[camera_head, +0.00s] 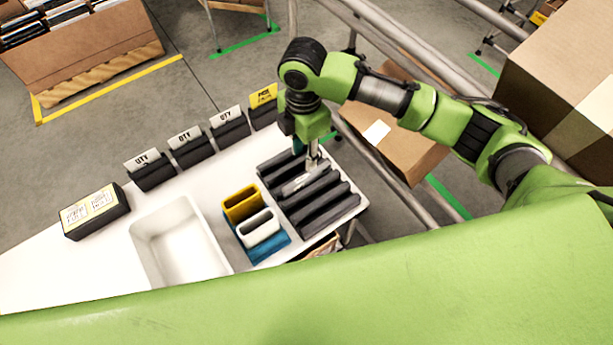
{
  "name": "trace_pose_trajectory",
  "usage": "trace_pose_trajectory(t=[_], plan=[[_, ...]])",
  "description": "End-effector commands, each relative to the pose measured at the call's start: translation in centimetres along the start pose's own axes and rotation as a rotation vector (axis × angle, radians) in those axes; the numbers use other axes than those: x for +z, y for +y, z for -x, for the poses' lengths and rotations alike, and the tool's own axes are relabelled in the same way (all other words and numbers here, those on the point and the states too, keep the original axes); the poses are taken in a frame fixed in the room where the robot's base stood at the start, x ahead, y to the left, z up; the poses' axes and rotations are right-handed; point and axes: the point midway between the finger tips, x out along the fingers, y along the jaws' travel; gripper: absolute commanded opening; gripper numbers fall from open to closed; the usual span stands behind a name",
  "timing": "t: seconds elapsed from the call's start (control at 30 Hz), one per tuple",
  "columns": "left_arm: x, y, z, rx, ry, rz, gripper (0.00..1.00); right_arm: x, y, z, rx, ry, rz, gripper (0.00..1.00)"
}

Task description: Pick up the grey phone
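My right gripper (313,162) points down over the dark slotted rack (322,204) at the right end of the white table. Its fingertips are at or just above the rack; I cannot tell whether they are open or shut, or touching anything. A light grey flat piece (296,186) shows in the rack just below and left of the fingertips. It may be the grey phone, but it is too small to be sure. My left gripper is not in view.
Left of the rack stand a yellow holder (242,203) and a white holder (259,229) on a blue base. A white bin (180,242) and a black labelled box (95,212) are further left. Several black card holders (190,150) line the back edge. Cartons (395,130) stand beyond the table.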

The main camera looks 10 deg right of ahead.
Motion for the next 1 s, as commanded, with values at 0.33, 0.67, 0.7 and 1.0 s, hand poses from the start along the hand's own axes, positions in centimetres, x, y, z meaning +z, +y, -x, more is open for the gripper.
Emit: trace_pose_trajectory(t=[0.33, 0.67, 0.7, 1.0], plan=[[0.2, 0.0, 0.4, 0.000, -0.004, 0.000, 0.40, 0.0, 0.0, -4.2, 0.002, 0.001, -0.001, 0.30], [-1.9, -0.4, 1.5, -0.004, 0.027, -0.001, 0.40, 0.6, -0.5, -8.5, 0.000, 0.000, -0.002, 0.30], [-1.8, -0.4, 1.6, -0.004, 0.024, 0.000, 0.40, 0.6, -0.5, -8.9, 0.001, 0.001, -0.002, 0.30], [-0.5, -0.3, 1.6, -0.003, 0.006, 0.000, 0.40, 0.6, -0.4, -9.4, 0.003, 0.000, 0.000, 0.30]])
